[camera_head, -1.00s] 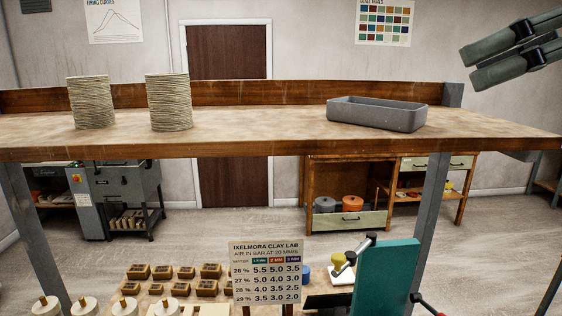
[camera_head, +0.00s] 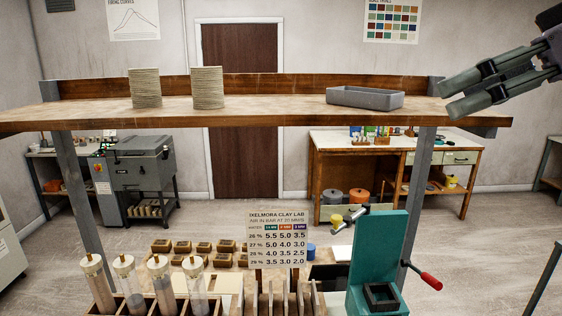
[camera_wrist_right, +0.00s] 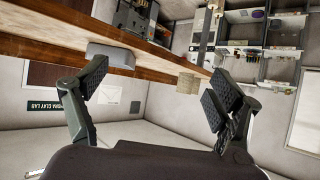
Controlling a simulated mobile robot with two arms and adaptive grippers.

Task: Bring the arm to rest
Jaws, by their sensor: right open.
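My right gripper (camera_head: 468,90) comes in from the right edge in the head view, up in front of the right end of the wooden shelf. It also shows in the right wrist view (camera_wrist_right: 155,92), its two fingers apart with nothing between them. The wrist view is tilted, with the shelf edge running across it. My left gripper is in neither view.
A grey tray (camera_head: 365,98) stands on the shelf (camera_head: 280,108) close to my right gripper. Two ribbed beige cylinders (camera_head: 146,88) (camera_head: 208,88) stand at its left. Below are a sign (camera_head: 277,238), a green press (camera_head: 378,255) and capped tubes (camera_head: 128,285).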

